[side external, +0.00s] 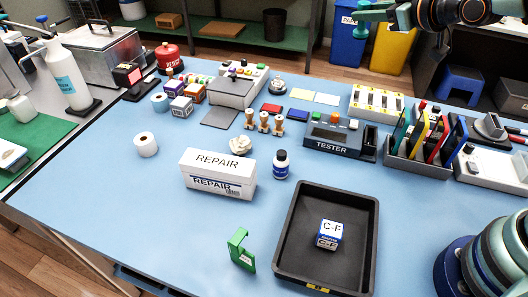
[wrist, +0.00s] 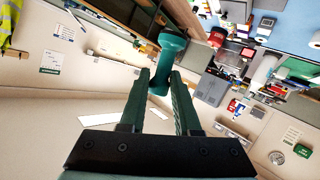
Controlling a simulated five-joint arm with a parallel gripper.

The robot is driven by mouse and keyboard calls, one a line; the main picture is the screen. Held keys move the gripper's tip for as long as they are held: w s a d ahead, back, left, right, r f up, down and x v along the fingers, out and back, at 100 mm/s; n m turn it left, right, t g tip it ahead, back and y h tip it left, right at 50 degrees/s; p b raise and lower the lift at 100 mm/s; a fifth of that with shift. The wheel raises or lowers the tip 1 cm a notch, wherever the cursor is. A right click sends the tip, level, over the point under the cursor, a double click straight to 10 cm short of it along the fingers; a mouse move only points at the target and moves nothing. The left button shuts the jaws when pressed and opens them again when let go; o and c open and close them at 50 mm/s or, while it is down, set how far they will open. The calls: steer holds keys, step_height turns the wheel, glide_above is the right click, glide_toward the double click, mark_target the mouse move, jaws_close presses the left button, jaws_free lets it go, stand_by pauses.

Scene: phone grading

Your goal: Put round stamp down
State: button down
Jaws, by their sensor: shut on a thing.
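The round stamp (wrist: 171,45) is a teal-green piece with a round head and a narrower neck. It sits between the fingertips of my gripper (wrist: 160,78) in the wrist view. My gripper is shut on it. In the side external view my gripper (side external: 372,10) is high at the top edge, well above and beyond the table, with the stamp (side external: 361,29) in its fingers. Part of the stamp is hidden by the fingers in the wrist view.
The blue table (side external: 120,205) has clear room at its left front. A black tray (side external: 283,240) holds a C-F box (side external: 329,236). A REPAIR box (side external: 217,174), a bottle (side external: 281,164), several wooden-handled pieces (side external: 264,122) and a TESTER unit (side external: 335,143) stand around the middle.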

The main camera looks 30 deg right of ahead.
steer(key=w+a+f+n+y, duration=0.1)
steer(key=a+f+y, duration=0.1)
steer(key=a+f, duration=0.35)
steer(key=a+f+n+y, duration=0.1)
steer(key=a+f+y, duration=0.15)
steer(key=a, duration=0.65)
steer(key=shift+g, duration=0.3)
steer(key=shift+a+f, duration=0.2)
steer(key=shift+f, duration=9.95)
steer(key=shift+f, duration=0.1)
steer(key=c, duration=0.6)
jaws_free()
